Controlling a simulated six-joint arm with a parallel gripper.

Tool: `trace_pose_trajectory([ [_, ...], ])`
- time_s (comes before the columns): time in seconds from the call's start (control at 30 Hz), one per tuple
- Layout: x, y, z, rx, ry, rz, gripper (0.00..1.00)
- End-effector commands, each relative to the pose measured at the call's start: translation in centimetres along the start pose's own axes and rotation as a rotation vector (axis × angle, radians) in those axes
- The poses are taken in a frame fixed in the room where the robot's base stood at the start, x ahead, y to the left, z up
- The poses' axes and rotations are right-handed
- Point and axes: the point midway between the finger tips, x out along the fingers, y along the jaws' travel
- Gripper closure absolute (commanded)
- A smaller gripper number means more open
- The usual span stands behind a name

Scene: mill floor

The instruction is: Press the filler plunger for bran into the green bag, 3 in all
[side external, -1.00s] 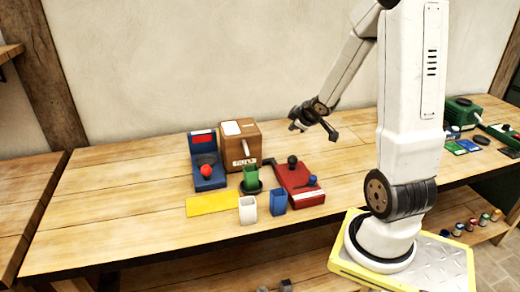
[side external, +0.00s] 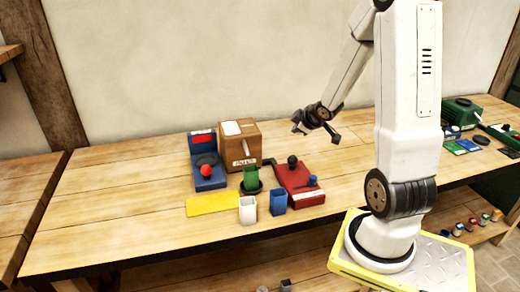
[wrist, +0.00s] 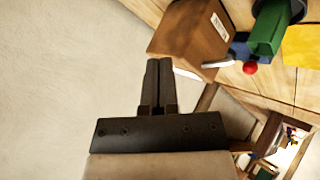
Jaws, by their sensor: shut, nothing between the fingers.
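The bran filler appears to be the brown wooden box (side external: 240,141) with a label on its front and a pale rod (side external: 245,148) sticking out; the label is too small to read. The green bag (side external: 251,178) stands upright in a dark round holder in front of the box. In the wrist view the box (wrist: 190,35) is at the top, with the green bag (wrist: 268,28) to its right. My gripper (side external: 298,124) is shut and empty, raised above the bench to the right of the box and apart from it. Its closed fingers (wrist: 158,64) show in the wrist view.
A blue device (side external: 207,165) with a red knob stands left of the box, a red device (side external: 299,182) right of it. The bench's left side is clear.

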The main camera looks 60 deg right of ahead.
Motion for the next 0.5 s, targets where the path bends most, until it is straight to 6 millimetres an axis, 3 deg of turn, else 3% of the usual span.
trace_pose_trajectory([
  [0.5,3.6,-2.6,2.7,0.001,-0.004,0.0,1.0],
])
